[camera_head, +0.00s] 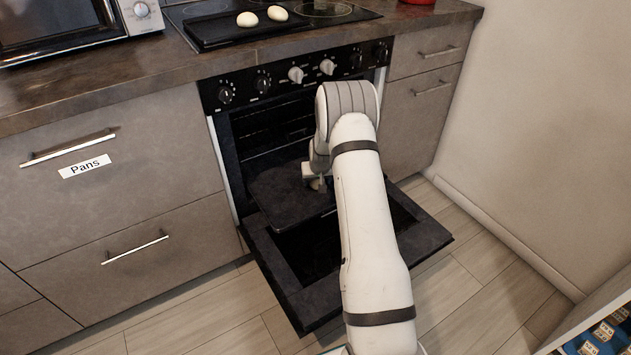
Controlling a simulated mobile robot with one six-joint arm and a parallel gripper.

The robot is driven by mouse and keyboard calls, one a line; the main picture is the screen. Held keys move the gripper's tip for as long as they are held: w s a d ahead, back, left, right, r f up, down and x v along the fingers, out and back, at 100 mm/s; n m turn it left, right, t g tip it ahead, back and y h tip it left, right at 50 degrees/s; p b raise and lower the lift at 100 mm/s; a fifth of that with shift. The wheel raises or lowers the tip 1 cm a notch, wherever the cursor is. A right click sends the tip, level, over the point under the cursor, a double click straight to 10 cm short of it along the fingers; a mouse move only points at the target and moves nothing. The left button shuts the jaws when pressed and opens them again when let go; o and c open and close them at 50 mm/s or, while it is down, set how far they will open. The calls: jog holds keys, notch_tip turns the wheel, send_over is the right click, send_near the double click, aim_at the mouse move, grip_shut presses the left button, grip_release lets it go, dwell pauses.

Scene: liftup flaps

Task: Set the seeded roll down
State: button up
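My gripper (318,186) is at the front of the open oven, just over a dark baking tray (280,200). My arm covers much of it, so I cannot tell whether its fingers are open or shut. A small brownish patch shows at the fingertips; it may be the seeded roll, but it is too small and hidden to be sure. The tray sticks partly out of the oven above the lowered door (286,268). Two pale rolls (247,19) (278,13) lie on a black tray (215,33) on the hob; no seeds can be made out on them.
The oven knobs (296,74) and worktop edge (130,85) are above the oven opening. Drawers with bar handles flank it, one labelled "Pans" (84,166). A microwave (75,25) stands at the upper left. A wall (545,130) rises on the right. Floor (190,315) is clear at the lower left.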

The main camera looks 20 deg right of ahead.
jog(key=shift+o, duration=1.1)
jog(key=shift+r, duration=0.2)
jog(key=s+a+r+n+g+p, duration=0.15)
jog(key=s+a+r, duration=0.25)
jog(key=s+r, duration=0.7)
jog(key=s+a+r+m+p, duration=0.15)
jog(key=s+a+r, duration=0.45)
jog(key=r, duration=0.9)
jog(key=s+a+r+n+g, duration=0.1)
jog(key=s+a+r, duration=0.1)
jog(key=s, duration=1)
jog(key=s+a+r+n+g, duration=0.1)
jog(key=s+a+r, duration=0.2)
jog(key=s, duration=0.9)
jog(key=shift+s+a+r+y+p, duration=0.2)
jog(key=shift+s+r+y+p, duration=0.1)
jog(key=shift+r+y+p, duration=0.1)
